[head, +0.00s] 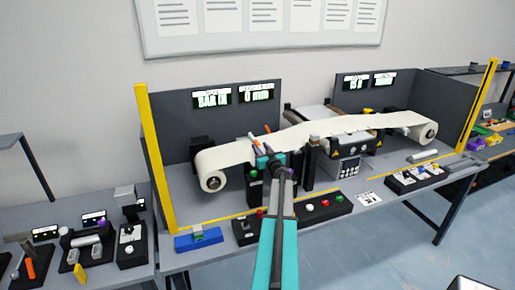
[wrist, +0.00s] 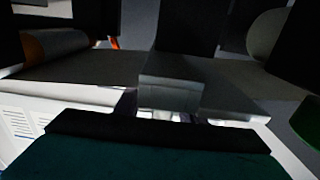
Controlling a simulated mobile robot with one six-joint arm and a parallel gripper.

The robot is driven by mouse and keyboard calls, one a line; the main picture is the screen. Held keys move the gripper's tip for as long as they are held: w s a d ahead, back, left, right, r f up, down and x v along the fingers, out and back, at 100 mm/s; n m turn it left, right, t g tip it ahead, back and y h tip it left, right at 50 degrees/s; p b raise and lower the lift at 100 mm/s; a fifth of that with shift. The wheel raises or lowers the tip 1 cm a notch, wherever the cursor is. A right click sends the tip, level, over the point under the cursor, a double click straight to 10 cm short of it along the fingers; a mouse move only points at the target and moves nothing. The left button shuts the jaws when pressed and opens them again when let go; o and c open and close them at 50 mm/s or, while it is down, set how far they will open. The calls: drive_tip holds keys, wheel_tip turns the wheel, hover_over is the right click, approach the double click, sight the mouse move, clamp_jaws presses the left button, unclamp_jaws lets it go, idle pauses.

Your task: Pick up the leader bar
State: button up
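My gripper (head: 268,160) is at the end of my teal arm, in front of the middle of the white web (head: 225,155) on the mini conveyor line. The arm and the dark machine parts behind it hide its fingers, so I cannot tell whether it is open or holds anything. I cannot surely identify the leader bar. A short pale bar (head: 423,155) lies on the bench at the right, well apart from my gripper. In the dim wrist view a grey block (wrist: 170,92) stands at the centre above a dark edge and a teal surface; a pale flat surface runs behind it.
Yellow posts (head: 155,160) (head: 477,105) stand at both ends of the bench. A button box (head: 325,206), a blue block (head: 198,241) and a switch box (head: 417,180) line its front. Grey panels (head: 185,125) close the back. Side benches hold small devices.

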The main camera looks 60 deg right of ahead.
drive_tip(key=c, duration=0.9)
clamp_jaws()
drive_tip(key=shift+r, duration=0.1)
drive_tip(key=shift+r, duration=0.75)
wheel_tip(320, 180, up, 2)
drive_tip(key=shift+r+b, duration=0.1)
drive_tip(key=shift+b, duration=0.35)
drive_tip(key=w+a+b+v, duration=0.1)
drive_tip(key=v, duration=0.6)
drive_tip(key=w+a+r+b+v, duration=0.1)
drive_tip(key=a+v, duration=0.1)
drive_tip(key=v, duration=0.6)
drive_tip(key=shift+s+b, duration=0.2)
drive_tip(key=shift+b, duration=0.1)
drive_tip(key=shift+a+r, duration=0.15)
